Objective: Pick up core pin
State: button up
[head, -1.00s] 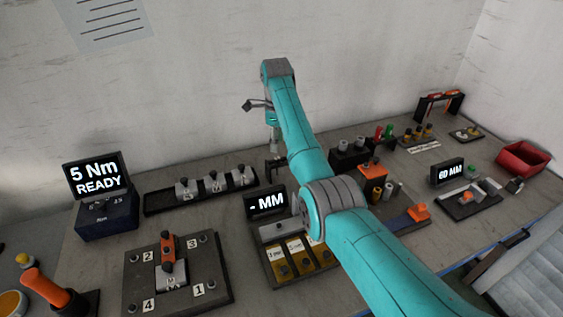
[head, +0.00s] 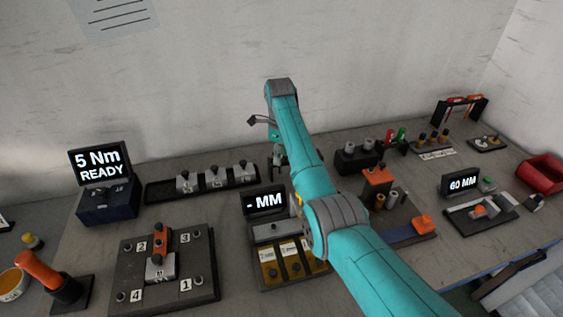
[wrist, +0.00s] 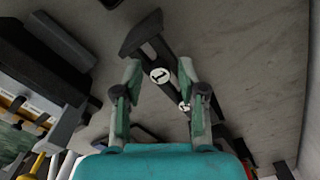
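My gripper (wrist: 161,98) is open in the wrist view, its two fingers apart. Between and beyond them is a dark bar with a wide flat end (wrist: 150,58) and a white disc marked 1; I see no finger closed on it. In the head view my gripper (head: 279,158) hangs partly hidden behind my teal arm, behind the "- MM" display. I cannot tell which thing is the core pin. Grey-topped pieces (head: 365,144) stand in a black block right of my arm, and small gold and grey cylinders (head: 391,196) stand nearer.
A black tray (head: 157,196) with several lettered metal blocks lies left of my gripper. The "- MM" display (head: 265,201) is close in front. A numbered dark plate (head: 205,272), the "5 Nm" screen (head: 100,165), the "60 MM" display (head: 460,183) and a red bin (head: 543,174) stand farther out.

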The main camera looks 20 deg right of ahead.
grip_shut()
notch_tip(320, 180, up, 10)
dwell(0.5)
